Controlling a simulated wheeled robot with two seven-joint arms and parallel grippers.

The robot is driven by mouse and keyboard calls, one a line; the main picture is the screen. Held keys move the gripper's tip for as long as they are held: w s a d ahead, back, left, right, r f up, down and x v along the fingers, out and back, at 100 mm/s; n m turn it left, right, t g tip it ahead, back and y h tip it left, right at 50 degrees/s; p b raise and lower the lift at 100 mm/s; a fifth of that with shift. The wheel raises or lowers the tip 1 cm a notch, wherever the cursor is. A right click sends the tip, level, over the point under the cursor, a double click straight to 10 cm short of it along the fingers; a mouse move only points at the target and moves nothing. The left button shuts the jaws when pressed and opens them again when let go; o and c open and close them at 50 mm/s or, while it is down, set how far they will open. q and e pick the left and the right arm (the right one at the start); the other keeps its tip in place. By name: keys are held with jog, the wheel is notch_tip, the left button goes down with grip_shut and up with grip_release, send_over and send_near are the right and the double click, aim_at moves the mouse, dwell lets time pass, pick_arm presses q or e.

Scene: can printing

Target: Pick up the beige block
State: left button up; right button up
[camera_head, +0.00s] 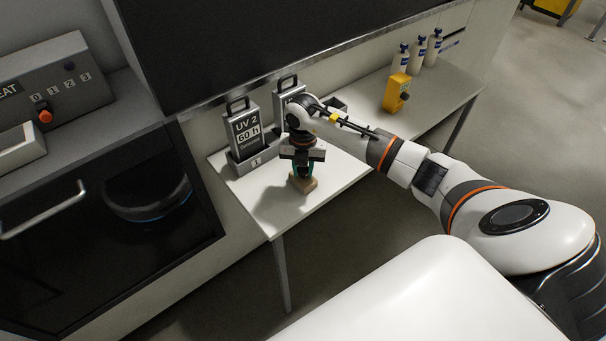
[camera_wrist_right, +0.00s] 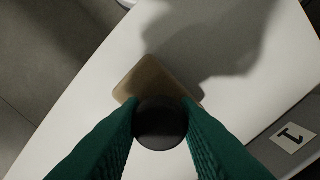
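The beige block (camera_head: 303,184) stands on the white table, near its front edge. In the right wrist view the beige block (camera_wrist_right: 150,78) is a tan square base with a dark round knob (camera_wrist_right: 160,122) on top. My right gripper (camera_head: 302,169) points down over the block. In the wrist view the green fingers of my right gripper (camera_wrist_right: 161,112) lie on both sides of the knob, with no gap visible on either side. The fingers look shut on it. The base appears to rest on the table. My left gripper is not in view.
Grey UV holders (camera_head: 243,135) stand just behind the gripper, one labelled 1 on its base. A yellow box (camera_head: 396,92) and white bottles (camera_head: 417,54) stand farther right on the white table (camera_head: 262,200). A dark screen (camera_head: 270,35) overhangs the back.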

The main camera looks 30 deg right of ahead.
aim_at(303, 168)
jog(key=shift+c, duration=1.2)
notch_tip(303, 168, up, 10)
jog(key=b, duration=0.2)
jog(key=shift+b, duration=0.3)
